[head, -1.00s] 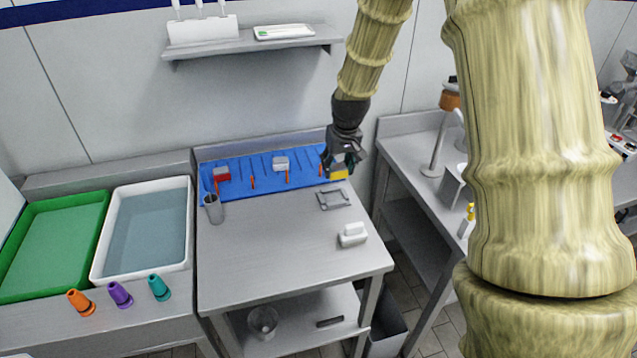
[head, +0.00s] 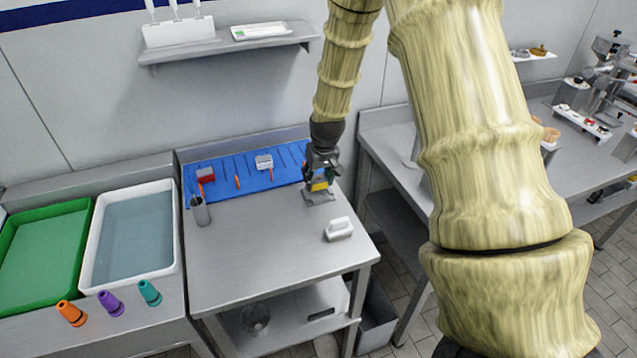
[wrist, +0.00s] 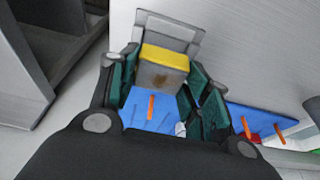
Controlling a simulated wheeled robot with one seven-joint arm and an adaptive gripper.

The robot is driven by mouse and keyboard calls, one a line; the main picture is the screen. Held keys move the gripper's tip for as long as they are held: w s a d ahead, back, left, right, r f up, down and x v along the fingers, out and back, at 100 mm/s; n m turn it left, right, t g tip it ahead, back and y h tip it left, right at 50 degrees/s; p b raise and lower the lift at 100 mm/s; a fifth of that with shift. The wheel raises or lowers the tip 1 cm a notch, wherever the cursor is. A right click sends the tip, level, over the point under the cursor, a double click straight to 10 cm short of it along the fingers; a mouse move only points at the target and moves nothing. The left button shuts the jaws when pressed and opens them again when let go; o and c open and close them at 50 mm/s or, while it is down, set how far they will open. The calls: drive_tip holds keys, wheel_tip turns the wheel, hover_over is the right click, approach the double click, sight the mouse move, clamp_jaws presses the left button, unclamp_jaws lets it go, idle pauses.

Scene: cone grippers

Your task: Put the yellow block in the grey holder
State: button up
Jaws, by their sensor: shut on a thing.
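The yellow block (head: 320,186) is between the fingers of my gripper (head: 319,180), which is shut on it. In the wrist view the block (wrist: 163,63) shows a yellow top and a brown-grey side, held between the dark green finger pads of my gripper (wrist: 160,90). The grey holder (head: 320,197) lies on the steel table just below the block in the head view. In the wrist view the holder (wrist: 168,27) shows beyond the block and is partly hidden by it. I cannot tell whether the block touches the holder.
A blue mat (head: 235,182) at the table's back carries a red block (head: 205,175), a white block (head: 264,162) and orange sticks. A metal cup (head: 200,210) stands left. The table's middle (head: 260,250) is clear.

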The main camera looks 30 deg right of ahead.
sight(319, 180)
drive_tip(key=shift+p+x, duration=0.3)
drive_tip(key=shift+x, duration=0.9)
drive_tip(key=shift+s+f, duration=0.25)
drive_tip(key=shift+f, duration=0.1)
drive_tip(key=shift+a, duration=0.1)
drive_tip(key=shift+f, duration=0.2)
drive_tip(key=o, duration=1.1)
drive_tip(key=shift+r, duration=0.15)
drive_tip(key=shift+b+v, duration=1.35)
drive_tip(key=shift+v, duration=4.7)
drive_tip(key=shift+w, duration=0.15)
